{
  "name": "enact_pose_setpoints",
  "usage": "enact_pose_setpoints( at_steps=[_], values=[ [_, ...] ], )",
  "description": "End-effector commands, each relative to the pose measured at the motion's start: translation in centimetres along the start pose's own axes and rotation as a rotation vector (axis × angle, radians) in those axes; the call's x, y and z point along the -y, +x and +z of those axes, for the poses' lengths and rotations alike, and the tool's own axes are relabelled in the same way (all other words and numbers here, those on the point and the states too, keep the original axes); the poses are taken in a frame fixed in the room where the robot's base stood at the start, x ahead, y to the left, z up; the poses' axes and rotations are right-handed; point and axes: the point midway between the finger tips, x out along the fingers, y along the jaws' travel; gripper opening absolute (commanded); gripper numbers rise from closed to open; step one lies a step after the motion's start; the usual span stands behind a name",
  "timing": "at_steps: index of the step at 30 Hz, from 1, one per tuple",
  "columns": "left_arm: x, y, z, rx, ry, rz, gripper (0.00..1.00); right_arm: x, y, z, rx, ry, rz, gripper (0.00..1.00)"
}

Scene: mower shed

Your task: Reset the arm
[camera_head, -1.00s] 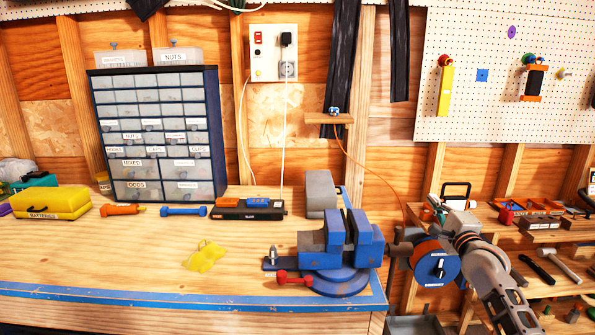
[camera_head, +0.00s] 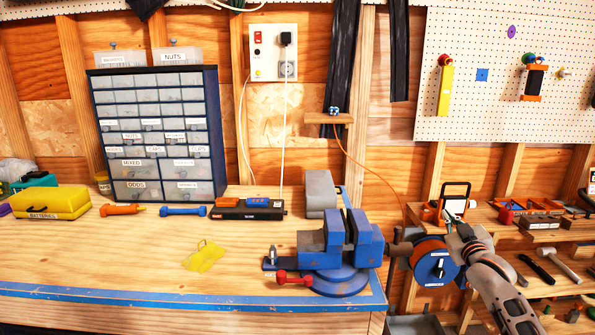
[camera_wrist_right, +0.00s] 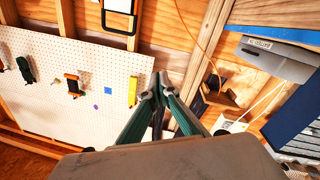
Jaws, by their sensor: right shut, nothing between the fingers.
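My right arm (camera_head: 495,285) comes in from the lower right of the head view. My right gripper (camera_head: 450,219) is at its end, in front of the shelves right of the blue vise (camera_head: 340,245). It is above and to the right of the blue and orange reel (camera_head: 436,262). In the right wrist view its green and grey fingers (camera_wrist_right: 158,90) meet at the tips, shut with nothing between them. My left gripper is in neither view.
The workbench (camera_head: 120,250) holds a drawer cabinet (camera_head: 157,125), a yellow case (camera_head: 50,203), screwdrivers and a yellow clear piece (camera_head: 204,257). A pegboard (camera_head: 480,80) hangs above shelves with tools. An orange cord (camera_head: 375,175) hangs close to the gripper.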

Motion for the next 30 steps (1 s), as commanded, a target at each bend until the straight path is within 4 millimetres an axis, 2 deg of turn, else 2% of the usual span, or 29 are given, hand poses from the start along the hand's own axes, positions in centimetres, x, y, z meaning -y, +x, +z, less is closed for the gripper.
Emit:
enact_pose_setpoints(
  at_steps=[1, 2, 3, 8, 11, 14, 17, 21, 25, 27, 30],
  values=[
    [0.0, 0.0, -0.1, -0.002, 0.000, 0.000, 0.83, -0.1, 0.0, 0.1, 0.004, -0.077, 0.006, 0.00],
    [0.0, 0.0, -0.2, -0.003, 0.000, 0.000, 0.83, 0.6, -0.4, 0.9, 0.013, -0.099, -0.003, 0.00],
    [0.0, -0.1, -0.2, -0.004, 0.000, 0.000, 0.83, 2.0, -1.2, 2.2, 0.024, -0.089, -0.021, 0.00],
    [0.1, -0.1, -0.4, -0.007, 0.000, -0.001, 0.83, 6.5, -4.5, 6.3, 0.062, -0.080, -0.081, 0.00],
    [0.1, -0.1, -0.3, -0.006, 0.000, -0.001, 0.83, 9.6, -7.3, 9.2, 0.092, -0.073, -0.124, 0.00],
    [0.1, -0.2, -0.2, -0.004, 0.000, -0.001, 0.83, 13.3, -11.0, 12.6, 0.130, -0.059, -0.176, 0.00],
    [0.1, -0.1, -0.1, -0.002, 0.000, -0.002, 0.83, 17.4, -16.1, 16.1, 0.177, -0.039, -0.236, 0.00],
    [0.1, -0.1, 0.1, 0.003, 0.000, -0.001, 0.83, 22.6, -24.2, 20.3, 0.247, 0.000, -0.317, 0.00],
    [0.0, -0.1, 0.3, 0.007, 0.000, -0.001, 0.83, 26.4, -32.2, 23.0, 0.317, 0.045, -0.383, 0.00],
    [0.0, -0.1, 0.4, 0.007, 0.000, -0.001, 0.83, 28.1, -36.5, 24.0, 0.356, 0.071, -0.414, 0.00],
    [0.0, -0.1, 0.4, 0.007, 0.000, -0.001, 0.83, 29.8, -41.9, 24.8, 0.405, 0.107, -0.448, 0.00]
  ],
)
